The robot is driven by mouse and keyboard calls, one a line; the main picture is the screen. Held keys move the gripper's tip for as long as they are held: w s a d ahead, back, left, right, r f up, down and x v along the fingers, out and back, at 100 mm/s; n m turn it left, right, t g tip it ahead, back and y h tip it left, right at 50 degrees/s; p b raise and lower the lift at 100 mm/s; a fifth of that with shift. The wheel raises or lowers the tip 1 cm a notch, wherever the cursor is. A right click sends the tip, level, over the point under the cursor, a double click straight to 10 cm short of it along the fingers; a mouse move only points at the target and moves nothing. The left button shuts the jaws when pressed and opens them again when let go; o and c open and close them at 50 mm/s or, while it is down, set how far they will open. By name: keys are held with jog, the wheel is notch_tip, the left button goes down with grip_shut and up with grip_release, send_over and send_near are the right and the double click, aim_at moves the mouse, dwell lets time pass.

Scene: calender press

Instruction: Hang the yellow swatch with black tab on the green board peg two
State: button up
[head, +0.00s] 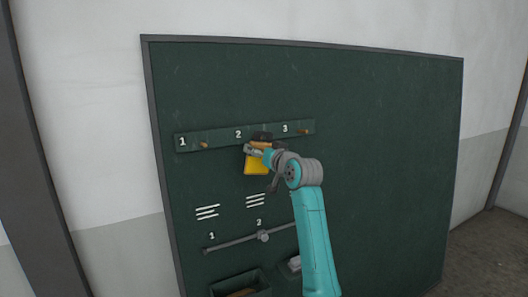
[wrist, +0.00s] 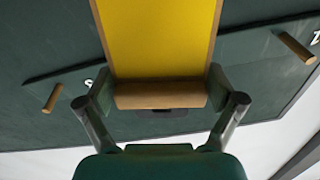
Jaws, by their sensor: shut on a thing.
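The yellow swatch (head: 256,164) hangs below my gripper (head: 262,148) in the head view, in front of the peg rail near the number 2. In the wrist view the yellow sheet (wrist: 160,38) runs up from a wooden bar (wrist: 160,95). My gripper (wrist: 160,92) is shut on this bar, one finger at each end. A dark piece behind the bar may be the black tab (wrist: 163,113). The green board (head: 380,150) stands upright against the wall. Peg two is hidden behind the swatch and gripper in the head view; I cannot tell whether the swatch touches it.
Peg one (head: 203,145) and peg three (head: 304,130) look empty on the rail (head: 220,139). Below are white line marks, a grey bar (head: 230,243) with a round knob, and dark bins (head: 240,283). The board's right side is bare.

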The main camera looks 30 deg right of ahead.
jog(key=shift+w+f, duration=0.2)
jog(key=shift+w, duration=0.6)
jog(key=shift+w+f, duration=0.15)
jog(key=shift+w, duration=0.7)
jog(key=shift+w+f, duration=0.2)
jog(key=shift+w, duration=0.6)
jog(key=o, duration=0.8)
